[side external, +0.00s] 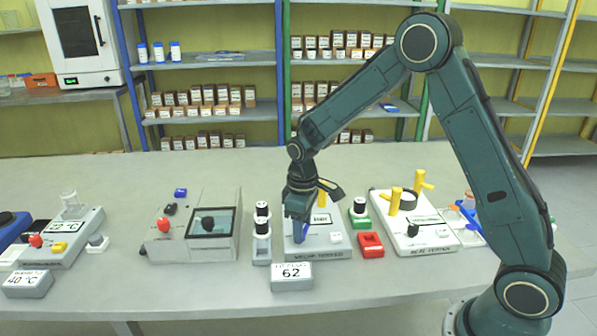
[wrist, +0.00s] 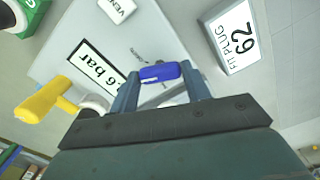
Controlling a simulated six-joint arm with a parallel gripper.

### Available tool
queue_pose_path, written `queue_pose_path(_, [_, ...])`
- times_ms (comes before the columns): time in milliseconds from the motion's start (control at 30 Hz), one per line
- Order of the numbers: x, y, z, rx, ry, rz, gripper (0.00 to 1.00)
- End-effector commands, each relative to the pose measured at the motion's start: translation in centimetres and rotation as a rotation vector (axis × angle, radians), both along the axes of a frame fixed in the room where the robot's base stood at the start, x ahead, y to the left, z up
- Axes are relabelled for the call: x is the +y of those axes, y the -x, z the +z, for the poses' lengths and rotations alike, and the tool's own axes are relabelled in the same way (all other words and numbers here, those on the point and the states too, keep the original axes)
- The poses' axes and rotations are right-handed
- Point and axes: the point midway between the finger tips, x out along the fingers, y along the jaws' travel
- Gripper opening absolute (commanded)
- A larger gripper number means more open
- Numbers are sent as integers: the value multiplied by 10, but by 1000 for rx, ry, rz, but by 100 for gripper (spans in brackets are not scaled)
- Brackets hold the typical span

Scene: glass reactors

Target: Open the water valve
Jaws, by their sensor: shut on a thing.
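A blue valve handle (wrist: 160,72) sits on the panel of a grey vacuum-type station (wrist: 190,38), which also shows in the side external view (side external: 325,247). My gripper (wrist: 161,78) points down at this panel, with one finger on each side of the blue handle, shut on it. In the side external view my gripper (side external: 299,215) is over the station's left part, and the handle shows as a small blue patch (side external: 300,233). The small print beside the handle is too blurred to read. A display reading about 6 bar (wrist: 97,67) is partly cut by the picture angle.
A yellow handle (wrist: 47,100) stands near the gripper on the same station. A "62" sign (side external: 291,276) is in front. Another station with yellow handles (side external: 412,240) is farther right.

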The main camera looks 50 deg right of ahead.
Motion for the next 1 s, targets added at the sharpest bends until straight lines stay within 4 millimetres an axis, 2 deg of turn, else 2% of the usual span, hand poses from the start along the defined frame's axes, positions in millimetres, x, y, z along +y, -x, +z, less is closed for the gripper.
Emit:
queue_pose_path(200, [0,0,1,-1,1,-185,24])
queue_pose_path(433, [0,0,1,-2,0,-324,24])
queue_pose_path(1000, [0,-1,1,-2,0,-394,24])
